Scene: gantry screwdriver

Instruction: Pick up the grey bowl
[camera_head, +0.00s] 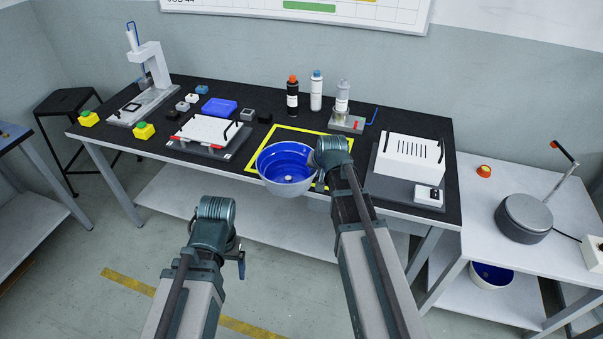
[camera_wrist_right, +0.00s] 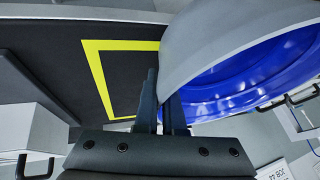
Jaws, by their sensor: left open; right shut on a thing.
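The grey bowl (camera_head: 290,187) has a grey outside and a glossy blue inside. In the head view it is in front of the yellow square outline and overlaps the table's front edge, seemingly raised. My right gripper (camera_wrist_right: 158,100) is shut on the bowl's rim; the grey wall (camera_wrist_right: 210,45) and blue inside fill the upper right of the right wrist view. In the head view my right wrist hides the bowl's right side. My left gripper (camera_head: 241,262) is low in front of the table, open and empty, its fingers small in view.
The black tabletop (camera_head: 265,100) carries a white press (camera_head: 148,75), a white panel fixture (camera_head: 208,133), several bottles (camera_head: 316,92) and a white slotted box (camera_head: 412,158). Another blue-lined grey bowl (camera_head: 491,274) sits on the lower right shelf. Floor left of my left arm is clear.

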